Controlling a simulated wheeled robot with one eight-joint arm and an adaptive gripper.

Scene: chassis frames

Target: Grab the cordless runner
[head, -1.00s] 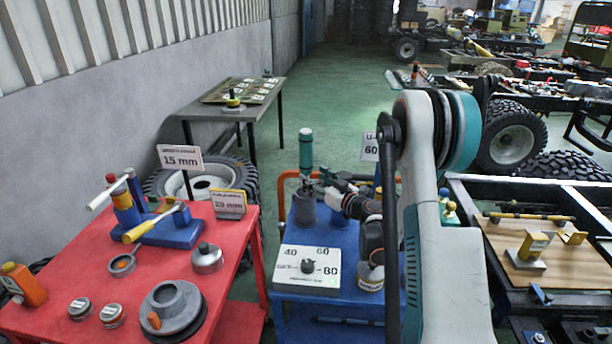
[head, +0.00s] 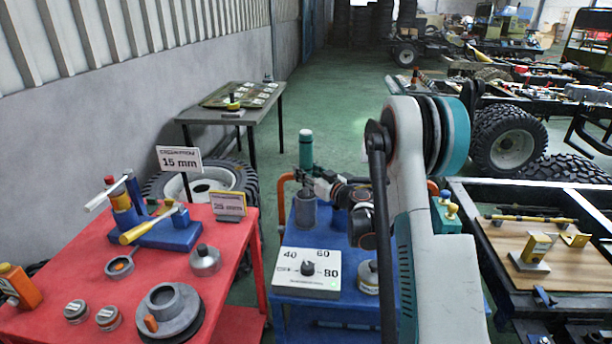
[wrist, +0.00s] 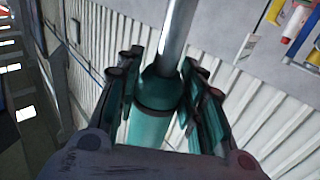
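The cordless runner (head: 306,148), as I take it, is an upright tool with a teal cylindrical body. It stands at a grey cup-like holder (head: 304,212) on the blue cart (head: 327,320). My gripper (head: 316,184) reaches it from the right, at the tool's lower part, just above the holder. In the wrist view, the runner's teal body (wrist: 152,125) and silver shaft lie between the fingers of my gripper (wrist: 162,85). The fingers are very close on both sides. Whether they press on it cannot be seen.
A white dial box (head: 307,270) stands in front on the blue cart, with a small tin (head: 368,277) beside it. A red table (head: 236,278) with tools and tins is at the left. A black-framed bench (head: 510,282) is at the right. My arm hides part of the blue cart.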

